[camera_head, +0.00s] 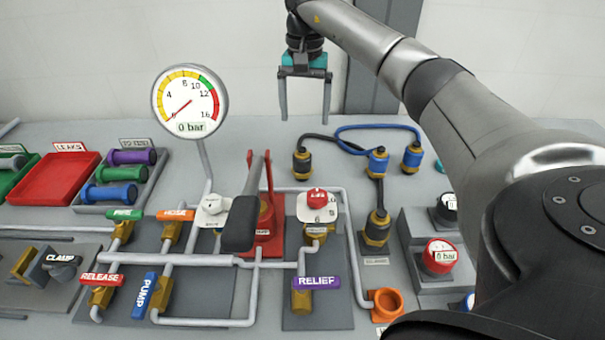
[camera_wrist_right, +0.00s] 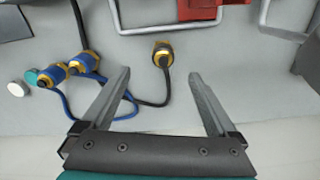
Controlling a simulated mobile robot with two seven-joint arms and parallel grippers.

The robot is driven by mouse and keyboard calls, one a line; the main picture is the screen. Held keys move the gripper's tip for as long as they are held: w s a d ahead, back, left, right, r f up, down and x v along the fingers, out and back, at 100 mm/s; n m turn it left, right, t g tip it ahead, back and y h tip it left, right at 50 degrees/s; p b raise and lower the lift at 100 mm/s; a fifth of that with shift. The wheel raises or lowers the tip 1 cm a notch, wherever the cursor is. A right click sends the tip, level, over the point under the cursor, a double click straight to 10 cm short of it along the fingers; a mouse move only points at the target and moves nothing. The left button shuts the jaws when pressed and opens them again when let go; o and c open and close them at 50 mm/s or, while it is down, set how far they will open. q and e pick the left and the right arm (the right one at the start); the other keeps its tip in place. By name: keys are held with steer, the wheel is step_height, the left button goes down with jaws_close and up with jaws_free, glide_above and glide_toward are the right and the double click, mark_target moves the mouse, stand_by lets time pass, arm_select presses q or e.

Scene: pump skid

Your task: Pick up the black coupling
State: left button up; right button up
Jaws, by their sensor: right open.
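The black coupling (camera_head: 301,160), a dark body with brass-coloured bands, stands loose on the grey bench. A black hose runs from it to a similar dark coupling (camera_head: 377,228) in a port on a dark plate. My right gripper (camera_head: 304,115) is open and empty, pointing down, above and behind the loose coupling. In the right wrist view the coupling (camera_wrist_right: 162,52) lies ahead of the open fingertips (camera_wrist_right: 160,75), between their lines, apart from both. My left gripper is not in view.
Two blue couplings (camera_head: 377,161) (camera_head: 411,156) on a blue hose stand right of the black one. The gauge (camera_head: 190,102) stands left of my gripper. Valves, pipes and a pump lever (camera_head: 241,222) fill the front. A red leaks tray (camera_head: 55,178) is at left.

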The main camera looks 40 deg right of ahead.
mark_target(302, 155)
step_height(302, 155, down, 9)
steer(key=shift+w+f+b, duration=0.1)
steer(key=shift+b, duration=0.6)
steer(key=shift+w+d+f+b, duration=0.1)
steer(key=shift+w+f+b, duration=0.1)
steer(key=shift+f, duration=0.65)
steer(key=shift+w+d+f+b, duration=0.15)
steer(key=shift+w+f, duration=0.1)
steer(key=shift+f, duration=0.65)
steer(key=shift+w+a+f+b, duration=0.1)
steer(key=shift+w+f+b, duration=0.1)
steer(key=shift+f, duration=0.65)
steer(key=shift+d+f, duration=0.1)
steer(key=shift+f, duration=0.25)
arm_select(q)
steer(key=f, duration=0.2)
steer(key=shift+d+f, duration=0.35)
arm_select(e)
jaws_close()
